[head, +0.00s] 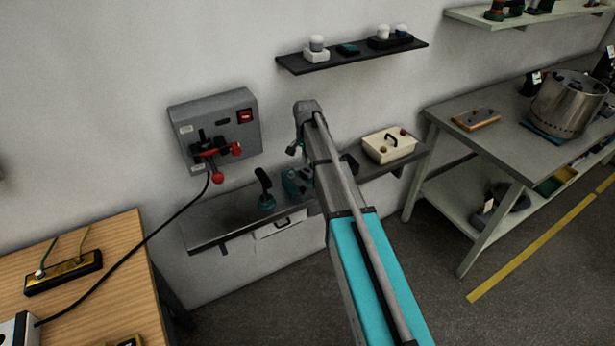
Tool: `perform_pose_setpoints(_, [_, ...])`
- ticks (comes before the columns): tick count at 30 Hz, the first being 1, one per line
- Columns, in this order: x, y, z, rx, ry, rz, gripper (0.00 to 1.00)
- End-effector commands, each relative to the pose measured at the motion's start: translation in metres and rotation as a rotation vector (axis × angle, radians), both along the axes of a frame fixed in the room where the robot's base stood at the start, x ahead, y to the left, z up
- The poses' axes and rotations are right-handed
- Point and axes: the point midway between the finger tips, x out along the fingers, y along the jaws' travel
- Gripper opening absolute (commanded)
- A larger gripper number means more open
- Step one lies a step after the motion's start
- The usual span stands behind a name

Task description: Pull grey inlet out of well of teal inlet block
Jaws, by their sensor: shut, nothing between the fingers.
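A small teal block (291,186), which looks like the teal inlet block, stands on the lower grey wall shelf, left of my arm and partly beside it. I cannot make out the grey inlet or the well at this size; my arm may hide part of them. My arm reaches up from the bottom of the head view. My gripper (292,151) hangs small and dark at the arm's far end, above the teal block and apart from it. It is shut and holds nothing that I can see.
On the lower shelf (210,226) stand a teal-based item with a black handle (266,190) and a cream box (389,147). A grey wall panel (216,125) with red clamps is at left. An upper black shelf (352,57) juts out above. A cable crosses to the wooden table (110,260).

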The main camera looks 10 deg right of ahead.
Motion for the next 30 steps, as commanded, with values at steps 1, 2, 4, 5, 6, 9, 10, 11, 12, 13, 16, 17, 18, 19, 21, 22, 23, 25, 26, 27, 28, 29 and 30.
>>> perform_pose_setpoints(1, [-0.0001,-0.0001,0.003,0.0,0.0,0.0,0.0])
perform_pose_setpoints(2, [-0.0001,-0.0001,0.0038,0.0,0.0,0.0,0.0])
perform_pose_setpoints(4, [-0.0001,-0.0002,0.0058,0.0,0.0,0.0,0.0])
perform_pose_setpoints(5, [-0.0002,-0.0002,0.0066,0.0,0.0,0.0,0.0])
perform_pose_setpoints(6, [-0.0002,-0.0002,0.0077,0.0,0.0,0.0,0.0])
perform_pose_setpoints(9, [-0.0003,-0.0003,0.0104,0.0,0.0,0.0,0.0])
perform_pose_setpoints(10, [-0.0003,-0.0003,0.0111,0.0,0.0,0.0,0.0])
perform_pose_setpoints(11, [-0.0003,-0.0003,0.0117,0.0,0.0,0.0,0.0])
perform_pose_setpoints(12, [-0.0003,-0.0003,0.0123,0.0,0.0,0.0,0.0])
perform_pose_setpoints(13, [-0.0003,-0.0003,0.0126,0.0,0.0,0.0,0.0])
perform_pose_setpoints(16, [-0.0003,-0.0003,0.013,0.0,0.0,0.0,0.0])
perform_pose_setpoints(17, [-0.0003,-0.0003,0.0129,0.0,0.0,0.0,0.0])
perform_pose_setpoints(18, [-0.0003,-0.0003,0.0128,0.0,0.0,0.0,0.0])
perform_pose_setpoints(19, [-0.0003,-0.0003,0.0127,0.0,0.0,0.0,0.0])
perform_pose_setpoints(21, [-0.0003,-0.0003,0.0126,0.0,0.0,0.0,0.0])
perform_pose_setpoints(22, [-0.0003,-0.0003,0.0126,0.0,0.0,0.0,0.0])
perform_pose_setpoints(23, [-0.0003,-0.0003,0.0126,0.0,0.0,0.0,0.0])
perform_pose_setpoints(25, [-0.0002,-0.0002,0.0126,0.0,0.0,0.0,0.09])
perform_pose_setpoints(26, [-0.0002,-0.0002,0.0126,0.0,0.0,0.0,0.14])
perform_pose_setpoints(27, [-0.0002,-0.0002,0.0126,0.0,0.0,0.0,0.21])
perform_pose_setpoints(28, [-0.0003,-0.0006,0.0126,0.0,0.0,-0.001,0.27])
perform_pose_setpoints(29, [-0.0002,-0.001,0.0126,0.0,0.0,-0.001,0.33])
perform_pose_setpoints(30, [-0.0002,-0.0011,0.0126,0.0,0.0,-0.001,0.38])
